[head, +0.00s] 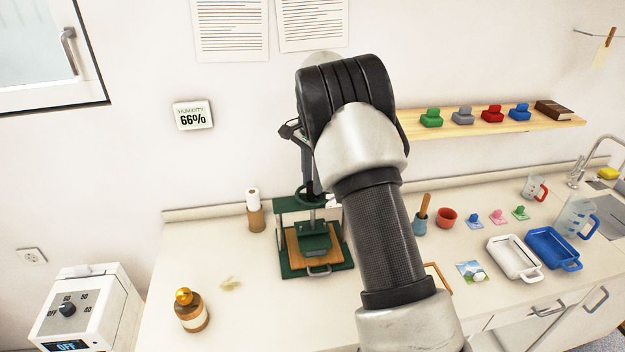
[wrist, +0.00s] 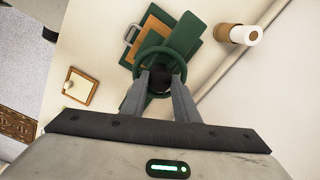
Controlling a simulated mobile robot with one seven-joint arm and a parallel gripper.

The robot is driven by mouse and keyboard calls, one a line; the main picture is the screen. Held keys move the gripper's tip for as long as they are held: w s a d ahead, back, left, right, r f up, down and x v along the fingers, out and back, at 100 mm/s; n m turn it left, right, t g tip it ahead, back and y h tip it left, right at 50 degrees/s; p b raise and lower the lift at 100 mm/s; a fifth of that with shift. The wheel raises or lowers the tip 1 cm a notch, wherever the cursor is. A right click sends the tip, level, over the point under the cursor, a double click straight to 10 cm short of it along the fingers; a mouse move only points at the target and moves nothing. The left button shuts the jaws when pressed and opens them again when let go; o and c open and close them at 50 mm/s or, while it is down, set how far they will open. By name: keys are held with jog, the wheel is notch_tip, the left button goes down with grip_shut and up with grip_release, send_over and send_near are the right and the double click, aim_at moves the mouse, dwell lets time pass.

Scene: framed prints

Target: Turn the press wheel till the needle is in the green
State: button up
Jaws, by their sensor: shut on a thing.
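The green press (head: 290,262) stands on the counter, with a wooden board (head: 300,250) and a green plate in its frame. Its green wheel (head: 298,201) lies flat on top, and it also shows in the wrist view (wrist: 139,62). My gripper (head: 308,188) reaches down onto the wheel from above. In the wrist view its two fingers (wrist: 161,80) are closed in at the wheel's dark middle; the exact contact is hard to see. I cannot make out a gauge, needle or green zone in either view; my arm hides part of the press's right side.
Right are a white tray (head: 514,258), a blue tray (head: 552,249) and small stamps. A wall shelf (head: 480,126) is behind my arm. The left-front counter is mostly clear.

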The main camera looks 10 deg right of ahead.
jog(key=shift+r, duration=0.1)
dwell(0.3)
jog(key=o, duration=1.1)
jog(key=shift+c, duration=0.2)
